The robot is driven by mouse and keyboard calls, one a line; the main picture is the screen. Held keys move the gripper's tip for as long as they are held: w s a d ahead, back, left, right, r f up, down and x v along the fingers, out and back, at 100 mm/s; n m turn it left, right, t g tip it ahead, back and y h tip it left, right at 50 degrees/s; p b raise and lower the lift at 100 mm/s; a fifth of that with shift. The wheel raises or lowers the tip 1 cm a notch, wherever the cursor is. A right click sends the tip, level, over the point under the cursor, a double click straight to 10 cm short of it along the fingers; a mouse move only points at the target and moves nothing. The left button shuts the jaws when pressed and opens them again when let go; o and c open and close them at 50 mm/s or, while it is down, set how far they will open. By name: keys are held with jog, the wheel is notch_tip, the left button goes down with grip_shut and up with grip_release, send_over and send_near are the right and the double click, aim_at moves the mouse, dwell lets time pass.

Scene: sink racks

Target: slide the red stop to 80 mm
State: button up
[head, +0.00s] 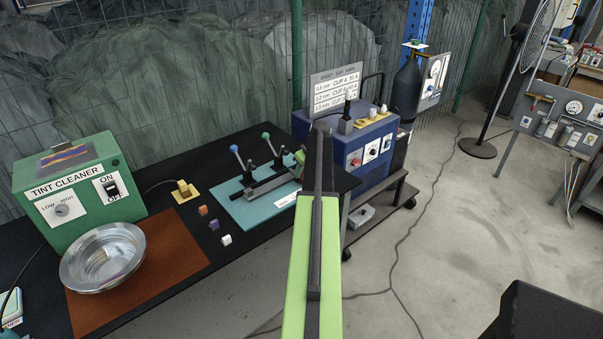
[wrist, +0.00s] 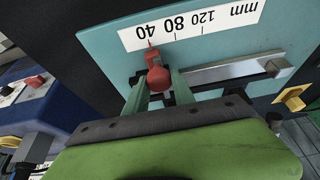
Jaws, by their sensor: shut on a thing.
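The red stop (wrist: 155,76) sits on the metal rail (wrist: 225,72) in the wrist view, at its left part. Its pointed tip is close to the 40 mark of the white scale (wrist: 190,24), left of the 80 mark. My gripper (wrist: 158,88) has its two green fingers on either side of the stop and is shut on it. The teal base board (wrist: 110,60) carries the scale and rail. In the head view my arm covers part of the teal board (head: 235,205), and the stop is hidden there.
Blue-knobbed (head: 234,149) and green-knobbed (head: 266,136) levers stand on the board. Small blocks (head: 214,225) and a metal bowl (head: 103,258) lie to the left. A blue box (head: 345,140) stands behind my arm.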

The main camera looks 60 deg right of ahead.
grip_shut()
dwell(0.8)
jog(key=shift+a, duration=0.1)
jog(key=a, duration=0.2)
jog(key=w+a, duration=0.1)
jog(key=shift+w+a, duration=0.1)
jog(key=shift+a, duration=0.3)
jog(key=o, duration=0.9)
grip_release()
jog(key=shift+o, duration=0.2)
